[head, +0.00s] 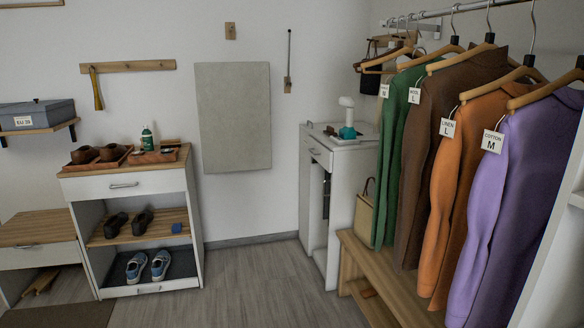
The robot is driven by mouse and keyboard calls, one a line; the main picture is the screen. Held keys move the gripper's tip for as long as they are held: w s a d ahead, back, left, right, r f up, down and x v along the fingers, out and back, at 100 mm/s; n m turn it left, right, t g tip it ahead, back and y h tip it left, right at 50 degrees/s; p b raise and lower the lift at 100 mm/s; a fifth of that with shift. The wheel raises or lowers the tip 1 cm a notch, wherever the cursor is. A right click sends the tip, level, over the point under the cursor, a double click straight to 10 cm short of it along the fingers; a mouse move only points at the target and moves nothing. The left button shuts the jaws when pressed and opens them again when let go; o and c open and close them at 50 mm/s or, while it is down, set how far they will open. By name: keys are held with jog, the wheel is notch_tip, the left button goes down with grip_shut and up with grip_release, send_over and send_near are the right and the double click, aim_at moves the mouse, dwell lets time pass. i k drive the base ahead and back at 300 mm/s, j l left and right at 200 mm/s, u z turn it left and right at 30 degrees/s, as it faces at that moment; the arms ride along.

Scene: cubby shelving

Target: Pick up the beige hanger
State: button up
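Several light wooden hangers hang from a metal rail at the upper right. One hanger (388,59) near the rail's left end appears to carry no garment; its beige-tan bar shows beside the green sweater's hanger. The other hangers carry a green (391,150), a brown (432,140), an orange (462,170) and a purple sweater (520,180) with white tags. I cannot tell for certain which hanger is the beige one. My gripper is not in view.
A shoe cabinet (125,187) stands at the left. The grey floor (240,285) between them is clear.

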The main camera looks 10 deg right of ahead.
aim_at(410, 49)
jog(key=i, duration=1.45)
jog(key=i+z, duration=0.35)
jog(key=i+j+z, duration=0.15)
jog(key=i+z, duration=0.15)
jog(key=i+j+z, duration=0.15)
jog(key=i+z, duration=0.2)
jog(key=k, duration=0.05)
